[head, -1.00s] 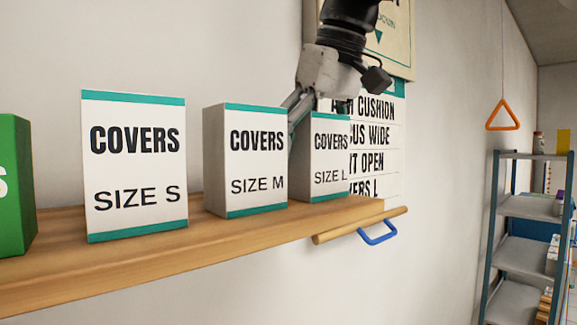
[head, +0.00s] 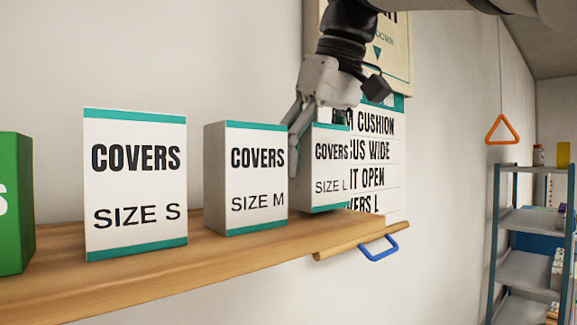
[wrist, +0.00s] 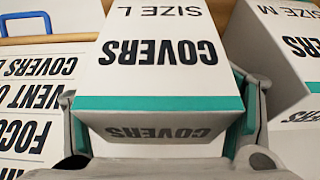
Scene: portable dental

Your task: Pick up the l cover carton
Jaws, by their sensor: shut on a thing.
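The size L cover carton (head: 330,166) is a white box with teal bands, at the right end of the row in the head view. My gripper (head: 318,128) reaches down from above and is shut on it, one finger on its left side. Its bottom appears raised slightly above the shelf. In the wrist view the L carton (wrist: 160,60) sits between the fingers (wrist: 165,125), its lettering upside down. The far finger is mostly hidden by the carton in the head view.
The size M carton (head: 257,180) stands close on the left, then the size S carton (head: 135,187) and a green box (head: 14,205). They stand on a wooden shelf (head: 200,268). A printed sign (head: 380,150) hangs on the wall behind. A blue handle (head: 379,246) hangs at the shelf's right end.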

